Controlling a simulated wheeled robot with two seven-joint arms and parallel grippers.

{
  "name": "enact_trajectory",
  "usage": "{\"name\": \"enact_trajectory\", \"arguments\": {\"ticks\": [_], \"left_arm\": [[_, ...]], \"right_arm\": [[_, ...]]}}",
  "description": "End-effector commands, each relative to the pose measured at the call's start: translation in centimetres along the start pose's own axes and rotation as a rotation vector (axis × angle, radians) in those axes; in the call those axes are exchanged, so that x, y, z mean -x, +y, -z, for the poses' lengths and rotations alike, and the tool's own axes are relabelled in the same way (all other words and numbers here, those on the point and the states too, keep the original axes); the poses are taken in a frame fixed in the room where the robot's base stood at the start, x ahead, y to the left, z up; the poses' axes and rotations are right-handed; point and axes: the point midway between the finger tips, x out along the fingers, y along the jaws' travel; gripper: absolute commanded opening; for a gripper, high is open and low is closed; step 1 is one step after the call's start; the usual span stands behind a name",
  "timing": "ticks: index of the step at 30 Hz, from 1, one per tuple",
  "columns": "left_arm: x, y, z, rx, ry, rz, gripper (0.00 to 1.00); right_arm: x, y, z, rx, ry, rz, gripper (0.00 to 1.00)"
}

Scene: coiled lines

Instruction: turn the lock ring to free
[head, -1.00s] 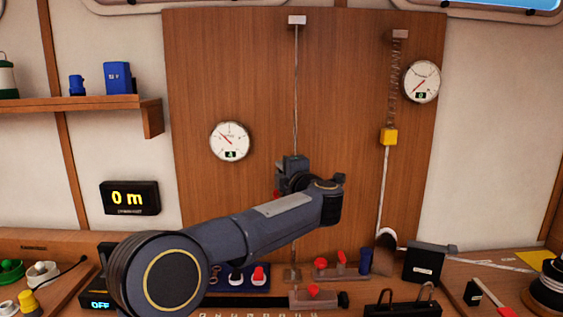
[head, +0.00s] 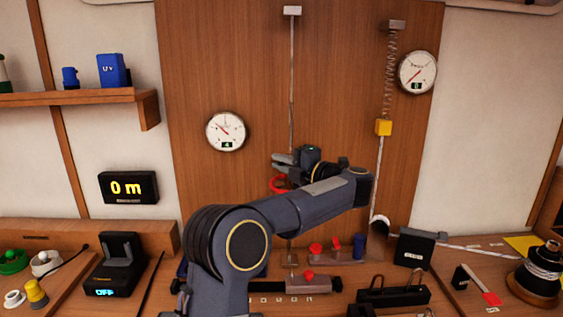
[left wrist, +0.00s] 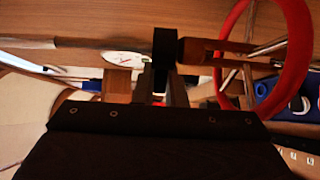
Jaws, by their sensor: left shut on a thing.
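A red ring (head: 278,184) hangs at the vertical line on the wood panel, just below my left gripper (head: 287,160). In the left wrist view the red ring (left wrist: 301,55) stands large at right, with bars running across it. My left gripper's fingers (left wrist: 163,82) are close together on a dark upright piece (left wrist: 165,43), which I take for the tab of the lock ring. A brown bar joins this piece on the side toward the red ring. The grip is small and partly hidden by the gripper in the head view. My right gripper is out of view.
Two round gauges (head: 225,131) (head: 417,72) are on the panel. A spring (head: 391,70) with a yellow block (head: 383,127) hangs at right. Red-knobbed fittings (head: 316,249), a black box (head: 415,246) and a spool (head: 537,275) crowd the bench below.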

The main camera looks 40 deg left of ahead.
Motion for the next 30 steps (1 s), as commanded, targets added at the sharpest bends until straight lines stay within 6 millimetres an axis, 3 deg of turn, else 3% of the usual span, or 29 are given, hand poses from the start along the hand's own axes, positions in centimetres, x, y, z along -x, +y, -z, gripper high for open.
{"name": "enact_trajectory", "arguments": {"ticks": [7, 8, 12, 22, 30], "left_arm": [[0.0, 0.1, 0.0, 0.001, 0.000, -0.001, 0.00], [0.0, 0.1, 0.0, 0.001, 0.000, -0.001, 0.15], [0.0, 0.1, 0.0, 0.001, 0.000, -0.001, 0.33], [0.3, 0.0, 0.0, 0.001, -0.002, 0.000, 0.33], [4.6, -0.2, -0.1, 0.000, -0.005, 0.000, 0.33]], "right_arm": [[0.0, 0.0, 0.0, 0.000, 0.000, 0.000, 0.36], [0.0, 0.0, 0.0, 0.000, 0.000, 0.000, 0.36], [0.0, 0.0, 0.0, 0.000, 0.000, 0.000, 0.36], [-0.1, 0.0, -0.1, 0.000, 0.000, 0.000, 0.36], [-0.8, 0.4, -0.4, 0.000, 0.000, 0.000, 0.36]]}}
